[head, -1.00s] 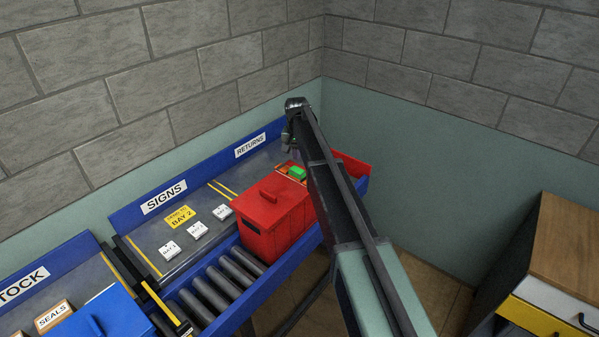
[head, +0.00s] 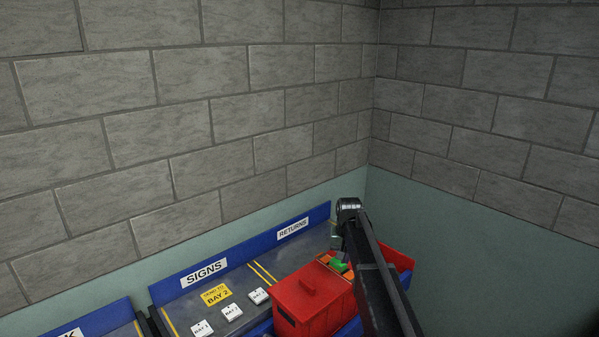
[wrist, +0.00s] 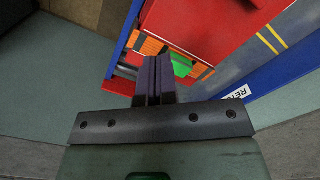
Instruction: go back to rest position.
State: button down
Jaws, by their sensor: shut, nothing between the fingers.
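My gripper's fingers (wrist: 153,80) are together with nothing between them in the wrist view. They hang over the returns end of the bench, near a red bin with orange and green items. In the head view my arm reaches up from the lower right, and the gripper (head: 336,243) is partly hidden behind the wrist. The red lidded box (head: 312,300) stands just left of the arm. A green block (head: 337,266) lies beside the gripper end. It also shows in the wrist view (wrist: 181,66), right of the fingers.
Block walls (head: 180,100) meet in a corner behind. The space above the bench is clear.

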jog(key=s+f+n+b, duration=0.1)
jog(key=s+f+b, duration=0.1)
jog(key=s, duration=1.3)
jog(key=s+f+b, duration=0.3)
jog(key=s+f, duration=0.1)
jog(key=s, duration=1.2)
jog(key=shift+s+n, duration=0.25)
jog(key=shift+n, duration=0.15)
